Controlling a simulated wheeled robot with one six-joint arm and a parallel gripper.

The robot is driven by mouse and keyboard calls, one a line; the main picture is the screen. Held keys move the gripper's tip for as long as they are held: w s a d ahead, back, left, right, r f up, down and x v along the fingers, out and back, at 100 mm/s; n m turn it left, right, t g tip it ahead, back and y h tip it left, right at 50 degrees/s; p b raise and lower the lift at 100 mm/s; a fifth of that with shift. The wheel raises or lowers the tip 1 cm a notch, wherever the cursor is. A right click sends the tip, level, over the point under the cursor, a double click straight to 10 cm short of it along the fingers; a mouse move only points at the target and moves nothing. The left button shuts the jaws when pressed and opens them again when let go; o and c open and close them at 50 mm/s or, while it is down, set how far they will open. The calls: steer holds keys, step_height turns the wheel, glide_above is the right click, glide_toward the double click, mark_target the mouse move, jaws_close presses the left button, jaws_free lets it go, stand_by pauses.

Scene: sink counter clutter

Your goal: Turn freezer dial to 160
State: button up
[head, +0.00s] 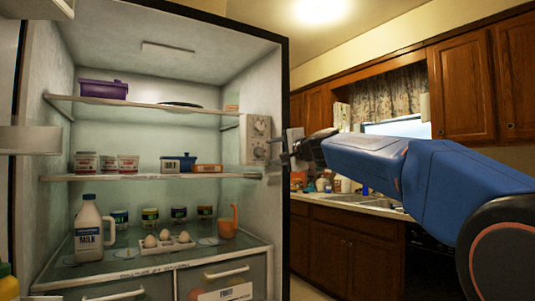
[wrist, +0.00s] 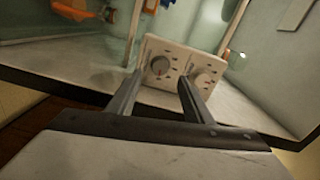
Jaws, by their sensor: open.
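A pale control panel (head: 258,140) with two dials is on the right inner wall of the open fridge. In the wrist view, the panel (wrist: 180,48) shows a left dial (wrist: 160,66) and a right dial (wrist: 202,78), with small marks around them. The lettering is too small to read, so I cannot tell which is the freezer dial. My gripper (wrist: 159,76) is open and empty, its fingers either side of the left dial in the picture. The right finger partly covers the space between the dials. I cannot tell whether either finger touches. In the head view, my gripper (head: 286,158) is by the panel's lower right edge.
The glass shelves hold a purple box (head: 103,89), several jars, a blue container (head: 178,164), a milk jug (head: 91,230), eggs (head: 165,238) and an orange cup (head: 228,223). The fridge's dark front edge (head: 284,220) lies close to my gripper. A sink counter (head: 365,204) stands behind my arm.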

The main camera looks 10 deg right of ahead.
steer(key=v, duration=1)
steer(key=shift+s, duration=0.35)
steer(key=shift+f, duration=0.1)
steer(key=s+a+f+n+g, duration=0.2)
steer(key=s+f, duration=0.3)
steer(key=f, duration=0.3)
steer(key=s+a+f+n+g, duration=0.2)
steer(key=s+f+n, duration=0.15)
steer(key=f, duration=0.35)
steer(key=s+d+f+n+g+h, duration=0.2)
steer(key=s+f+n+g, duration=0.1)
steer(key=s+f, duration=1.2)
steer(key=s+d+f+n+g+h, duration=0.3)
steer(key=s+f, duration=1.2)
steer(key=f, duration=0.8)
steer(key=shift+s+d+f+n+g+h, duration=0.15)
steer(key=shift+s+d+n+g+h, duration=0.3)
steer(key=shift+g, duration=0.75)
